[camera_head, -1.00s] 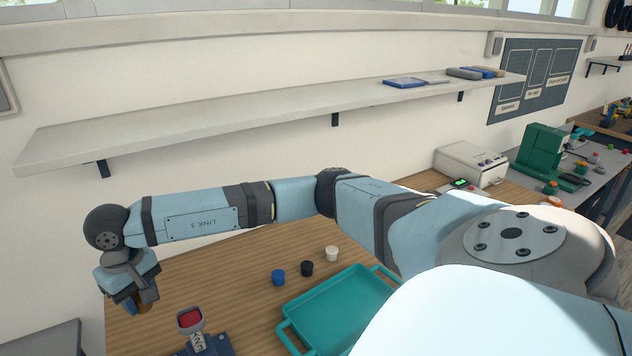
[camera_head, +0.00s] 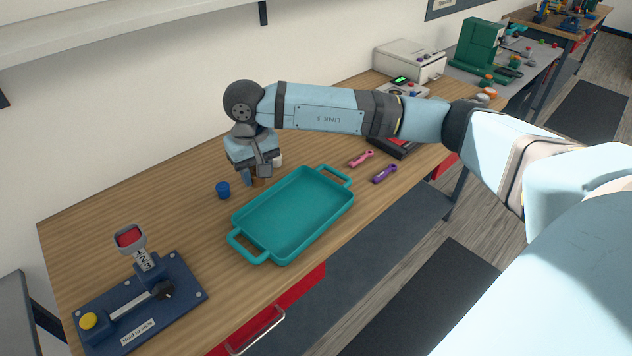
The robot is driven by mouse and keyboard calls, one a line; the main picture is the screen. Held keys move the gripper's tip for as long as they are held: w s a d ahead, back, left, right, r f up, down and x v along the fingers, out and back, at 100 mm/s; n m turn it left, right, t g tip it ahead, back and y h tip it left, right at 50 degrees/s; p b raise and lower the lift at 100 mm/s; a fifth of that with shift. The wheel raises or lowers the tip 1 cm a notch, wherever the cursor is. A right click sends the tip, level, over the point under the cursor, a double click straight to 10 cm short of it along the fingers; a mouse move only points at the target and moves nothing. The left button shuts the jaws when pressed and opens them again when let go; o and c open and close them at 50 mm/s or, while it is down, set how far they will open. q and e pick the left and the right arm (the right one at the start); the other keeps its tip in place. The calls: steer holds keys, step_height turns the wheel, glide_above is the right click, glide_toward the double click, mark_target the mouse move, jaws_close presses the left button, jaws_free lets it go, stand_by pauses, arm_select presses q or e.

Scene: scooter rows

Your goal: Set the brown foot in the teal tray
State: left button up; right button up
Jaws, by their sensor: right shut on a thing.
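The teal tray (camera_head: 237,219) lies empty on the wooden workbench, with a handle at each end. My right gripper (camera_head: 253,180) points down just beyond the tray's far left edge. It is shut on the brown foot (camera_head: 259,182), which is small and mostly covered by the fingers. I cannot tell how high the foot is above the bench. My left gripper is not in view.
A blue foot (camera_head: 223,190) stands left of my right gripper, and a white foot (camera_head: 278,160) shows just behind it. A blue fixture (camera_head: 190,280) is at the front left. Pink (camera_head: 361,158) and purple (camera_head: 384,174) tools lie right of the tray.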

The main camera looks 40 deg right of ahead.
steer(key=s+d+f+m+b, duration=0.1)
steer(key=d+f+m+b, duration=0.1)
steer(key=d+m+b, duration=0.3)
steer(key=m+p, duration=0.2)
steer(key=p, duration=0.1)
glide_above(311, 224)
step_height(311, 224, down, 13)
steer(key=shift+f, duration=0.15)
step_height(311, 224, down, 4)
steer(key=shift+a+f, duration=0.1)
steer(key=shift+f, duration=0.1)
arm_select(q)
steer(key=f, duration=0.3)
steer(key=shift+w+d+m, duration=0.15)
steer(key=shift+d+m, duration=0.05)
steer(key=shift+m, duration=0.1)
arm_select(e)
steer(key=shift+f, duration=0.35)
steer(key=shift+f, duration=0.2)
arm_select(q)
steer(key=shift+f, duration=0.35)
arm_select(e)
steer(key=o, duration=0.6)
steer(key=shift+o, duration=0.2)
